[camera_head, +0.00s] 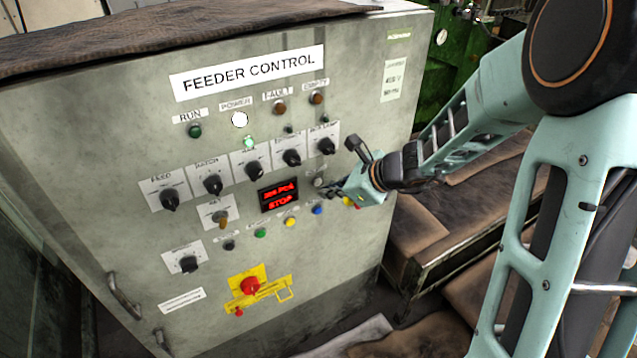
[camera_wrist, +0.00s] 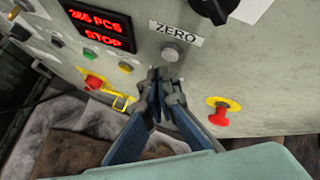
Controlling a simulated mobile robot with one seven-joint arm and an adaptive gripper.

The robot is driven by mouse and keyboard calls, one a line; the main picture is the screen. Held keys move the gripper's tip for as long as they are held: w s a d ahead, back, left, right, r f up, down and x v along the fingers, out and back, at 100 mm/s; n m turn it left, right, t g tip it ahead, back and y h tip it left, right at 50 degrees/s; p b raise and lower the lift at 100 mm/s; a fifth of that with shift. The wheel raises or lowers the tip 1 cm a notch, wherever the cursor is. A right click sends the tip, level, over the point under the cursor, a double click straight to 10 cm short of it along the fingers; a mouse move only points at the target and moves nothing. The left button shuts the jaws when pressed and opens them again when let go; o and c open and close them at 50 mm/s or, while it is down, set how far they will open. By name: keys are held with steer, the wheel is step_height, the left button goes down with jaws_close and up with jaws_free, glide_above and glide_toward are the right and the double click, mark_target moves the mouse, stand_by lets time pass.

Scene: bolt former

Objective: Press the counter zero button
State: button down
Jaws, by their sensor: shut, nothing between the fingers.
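The counter zero button (camera_wrist: 170,54) is a round grey-silver button below a white label reading "ZERO" in the wrist view. In the head view it is a small grey button (camera_head: 319,182) right of the red counter display (camera_head: 279,197). My gripper (camera_head: 334,191) is at the panel front, close to the lower right of the button. In the wrist view my gripper (camera_wrist: 164,77) is shut and empty, with its fingertips just below the button. I cannot tell whether the tips touch the panel. The display (camera_wrist: 97,27) shows a PCS count and "STOP".
The grey feeder control cabinet (camera_head: 110,160) carries several black knobs, lamps and a row of coloured buttons. A red emergency stop (camera_head: 250,286) sits low on a yellow plate. A red knob on yellow (camera_wrist: 218,114) is right of my gripper. Brown-covered benches lie to the right.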

steer(key=shift+w, duration=0.15)
steer(key=shift+w+a, duration=0.2)
steer(key=shift+w, duration=0.05)
steer(key=shift+w+a, duration=0.3)
steer(key=shift+w, duration=0.05)
stand_by(0.8)
stand_by(0.4)
steer(key=shift+s+d+b, duration=0.4)
steer(key=shift+s+d, duration=0.1)
steer(key=shift+s, duration=0.25)
steer(key=s+d, duration=0.1)
steer(key=s, duration=0.1)
steer(key=s+d+b, duration=0.1)
steer(key=s, duration=0.1)
steer(key=shift+d, duration=0.4)
stand_by(0.5)
